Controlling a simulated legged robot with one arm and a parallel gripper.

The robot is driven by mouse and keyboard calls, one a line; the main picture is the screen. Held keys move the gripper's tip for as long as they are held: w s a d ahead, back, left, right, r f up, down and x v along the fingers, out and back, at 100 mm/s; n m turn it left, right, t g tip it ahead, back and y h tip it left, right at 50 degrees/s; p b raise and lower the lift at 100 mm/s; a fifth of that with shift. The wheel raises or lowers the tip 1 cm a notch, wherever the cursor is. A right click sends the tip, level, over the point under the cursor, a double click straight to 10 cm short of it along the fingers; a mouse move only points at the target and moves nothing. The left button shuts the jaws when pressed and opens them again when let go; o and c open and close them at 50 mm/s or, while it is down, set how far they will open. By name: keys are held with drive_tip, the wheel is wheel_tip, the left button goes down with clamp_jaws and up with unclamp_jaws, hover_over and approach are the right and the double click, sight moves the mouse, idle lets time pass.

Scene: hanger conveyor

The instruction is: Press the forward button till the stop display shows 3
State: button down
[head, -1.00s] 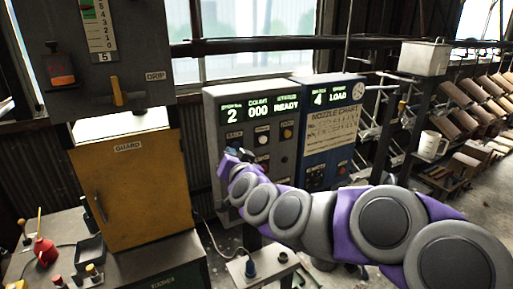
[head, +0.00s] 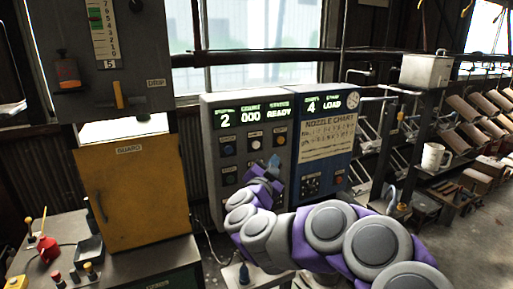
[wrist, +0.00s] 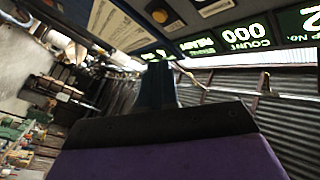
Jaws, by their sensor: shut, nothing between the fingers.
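The grey control panel (head: 208,150) stands ahead in the head view, with a lit green display strip. Its stop display (head: 227,118) reads 2, beside a count of 000 and a status of READY. Below are a dark button (head: 228,150), a white button (head: 255,145) and an orange button (head: 281,140). Their labels are too small to read, so I cannot tell which is forward. My gripper (head: 274,163) is shut and empty, in front of the panel's right part, below the orange button. It hides some lower controls. The wrist view shows my gripper (wrist: 158,85) under the tilted panel.
A blue nozzle chart panel (head: 340,165) adjoins on the right, its display reading 4 and LOAD.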

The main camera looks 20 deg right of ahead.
sight(256, 145)
drive_tip(key=w+p, duration=0.1)
drive_tip(key=w, duration=0.5)
drive_tip(key=w+p, duration=0.1)
drive_tip(key=w, duration=0.2)
drive_tip(key=shift+a+p, duration=0.3)
drive_tip(key=shift+p, duration=0.05)
drive_tip(key=shift+d, duration=0.25)
drive_tip(key=shift+s+a, duration=0.1)
drive_tip(key=shift+a, duration=0.1)
idle(1.5)
drive_tip(key=shift+w+r+p, duration=0.15)
drive_tip(key=shift+w+p, duration=0.15)
drive_tip(key=shift+p, duration=0.1)
drive_tip(key=shift+w, duration=0.1)
